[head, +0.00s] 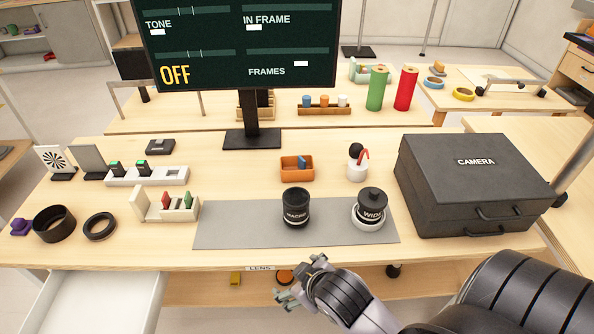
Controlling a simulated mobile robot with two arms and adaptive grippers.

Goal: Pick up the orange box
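An orange box (297,174), small and open-topped, stands on the table behind the grey mat. A blue item (302,162) sticks up inside it. My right gripper (298,279) is low in the head view, in front of the table's front edge and well short of the orange box. Its fingers look spread apart, with nothing seen between them. My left gripper is not in view.
Two black lenses, MACRO (296,208) and WIDE (370,210), stand on the grey mat (240,225) in front of the box. A white cup (357,171) stands right of it, then a black camera case (470,185). A monitor stand (252,138) is behind left.

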